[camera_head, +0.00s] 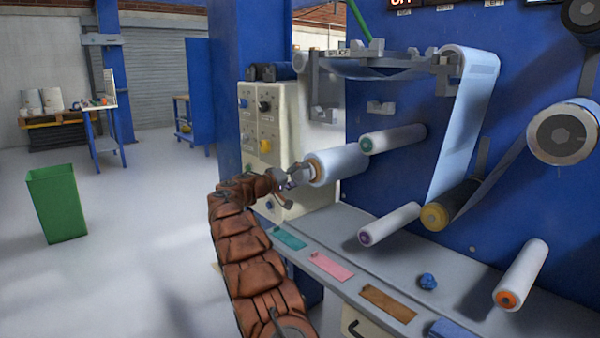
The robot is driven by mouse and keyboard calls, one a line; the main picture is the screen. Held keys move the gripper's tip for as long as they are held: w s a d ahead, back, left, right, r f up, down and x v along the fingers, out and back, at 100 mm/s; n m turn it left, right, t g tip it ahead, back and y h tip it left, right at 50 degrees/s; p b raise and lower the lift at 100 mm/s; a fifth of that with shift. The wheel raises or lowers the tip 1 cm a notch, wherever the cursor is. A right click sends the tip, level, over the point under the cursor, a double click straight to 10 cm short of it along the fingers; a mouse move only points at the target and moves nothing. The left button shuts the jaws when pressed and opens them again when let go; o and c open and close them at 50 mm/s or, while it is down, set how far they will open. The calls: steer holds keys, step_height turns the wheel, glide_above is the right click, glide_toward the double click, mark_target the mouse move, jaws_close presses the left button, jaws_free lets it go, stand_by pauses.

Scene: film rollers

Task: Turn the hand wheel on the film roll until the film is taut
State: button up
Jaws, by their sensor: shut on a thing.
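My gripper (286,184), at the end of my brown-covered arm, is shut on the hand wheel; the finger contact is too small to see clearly. The pale blue film (470,110) runs from the upper frame down to a dark roller with a yellow end (436,216).
Other rollers jut out nearby: a green-ended one (395,138), a purple-ended one (390,223) and an orange-ended one (522,274). A control box (262,135) with knobs stands behind my gripper. A grey ledge (350,255) with coloured plates runs below. Open floor and a green bin (56,204) lie left.

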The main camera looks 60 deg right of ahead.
steer(key=shift+n, duration=0.4)
steer(key=o, duration=1)
steer(key=shift+o, duration=0.2)
steer(key=v, duration=1.2)
steer(key=shift+a+r, duration=0.1)
